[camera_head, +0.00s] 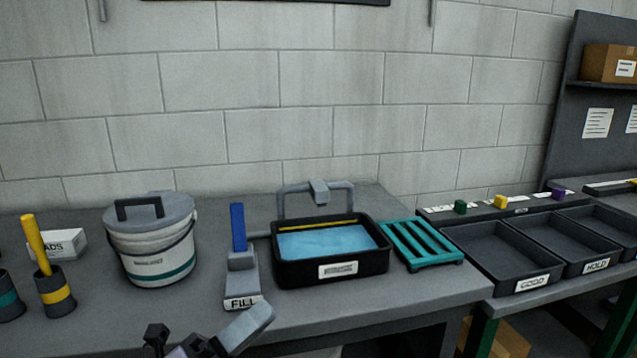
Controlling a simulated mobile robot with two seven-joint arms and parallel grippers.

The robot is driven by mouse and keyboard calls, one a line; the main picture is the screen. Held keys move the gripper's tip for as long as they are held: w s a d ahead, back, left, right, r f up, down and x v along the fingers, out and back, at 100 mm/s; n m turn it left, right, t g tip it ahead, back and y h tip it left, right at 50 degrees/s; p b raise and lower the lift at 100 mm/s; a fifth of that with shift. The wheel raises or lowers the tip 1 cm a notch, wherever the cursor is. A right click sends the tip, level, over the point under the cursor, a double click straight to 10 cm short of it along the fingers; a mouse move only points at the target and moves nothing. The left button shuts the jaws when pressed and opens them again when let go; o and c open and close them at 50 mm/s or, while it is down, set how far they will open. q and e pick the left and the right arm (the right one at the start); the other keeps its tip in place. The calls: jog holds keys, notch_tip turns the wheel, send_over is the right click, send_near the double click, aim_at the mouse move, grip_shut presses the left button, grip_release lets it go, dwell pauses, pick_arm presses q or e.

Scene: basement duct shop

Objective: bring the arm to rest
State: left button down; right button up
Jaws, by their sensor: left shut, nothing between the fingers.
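My left gripper (195,346) shows at the bottom edge, left of the middle, partly cut off by the frame. It is shut and empty, in front of the grey table's (400,306) fill stand and apart from the black basin. My right gripper is not in view. The fill stand (242,284), labelled FILL, has an upright blue lever (238,228). The black basin (330,270) holds blue liquid, with a grey spout (319,190) above its back edge.
A lidded white bucket (155,255) stands left of the lever. Dark cups (55,294) stand at far left, one with a yellow handle. A teal rack (422,244) lies right of the basin. Trays labelled GOOD (531,283) and HOLD (596,265) are at right.

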pick_arm(q)
jog(key=s+a+f+n+t+y, duration=0.1)
jog(key=a+f+n+t+y, duration=0.1)
jog(key=a+f+n+y, duration=0.5)
jog(key=s+a+f+n+t+y, duration=0.1)
jog(key=f+n+y, duration=0.4)
jog(key=f+n, duration=0.65)
jog(key=s+a+f+n+g+y, duration=0.2)
jog(key=s+f+n+g, duration=0.1)
jog(key=s+f+n, duration=0.3)
jog(key=s+a+f+n+g+y+p, duration=0.1)
jog(key=s+a+f+n+g+y, duration=0.1)
jog(key=s+f+n, duration=0.4)
notch_tip(320, 180, down, 2)
jog(key=shift+s+g, duration=0.7)
